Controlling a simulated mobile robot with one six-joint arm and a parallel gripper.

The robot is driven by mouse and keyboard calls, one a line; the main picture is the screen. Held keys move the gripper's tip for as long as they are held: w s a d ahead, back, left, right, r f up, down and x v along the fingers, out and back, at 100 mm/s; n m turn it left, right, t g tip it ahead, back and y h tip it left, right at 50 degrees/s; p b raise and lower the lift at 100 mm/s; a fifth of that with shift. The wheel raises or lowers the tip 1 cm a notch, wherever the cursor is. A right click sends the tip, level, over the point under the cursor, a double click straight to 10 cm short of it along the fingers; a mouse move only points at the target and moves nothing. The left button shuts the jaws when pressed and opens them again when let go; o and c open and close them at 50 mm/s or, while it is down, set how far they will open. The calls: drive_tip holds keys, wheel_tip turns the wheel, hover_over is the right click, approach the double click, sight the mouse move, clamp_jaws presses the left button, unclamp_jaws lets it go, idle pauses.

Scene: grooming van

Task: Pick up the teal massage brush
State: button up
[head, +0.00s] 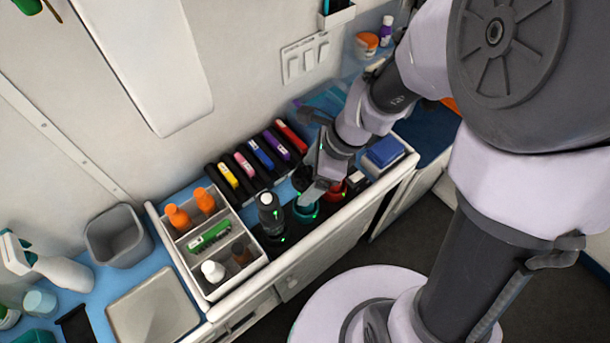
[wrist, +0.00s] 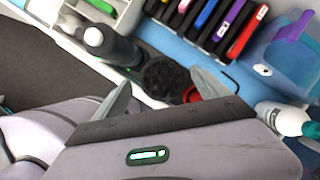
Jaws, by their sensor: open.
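A round teal item (head: 306,211), which looks like the massage brush, stands in the row along the counter's front edge in the head view. It is partly hidden by my gripper (head: 315,191). In the wrist view a round black bristly top (wrist: 165,75) shows between the two fingertips of my gripper (wrist: 161,80); it seems to be the same brush, its teal part hidden. My gripper is open, its fingers apart on either side of the bristles. I cannot tell whether they touch or how far above they are.
A dark grey bottle (head: 268,214) stands close left of the brush, and a red item (head: 336,190) close right. Behind is a rack of coloured-label clippers (head: 250,163). A white divided tray (head: 242,272) stands left; a blue block (head: 385,150) lies right.

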drive_tip(key=b+x, duration=0.3)
drive_tip(key=x, duration=0.2)
drive_tip(key=shift+w+f, duration=0.25)
drive_tip(key=shift+r, duration=0.2)
drive_tip(key=shift+c, duration=0.2)
clamp_jaws()
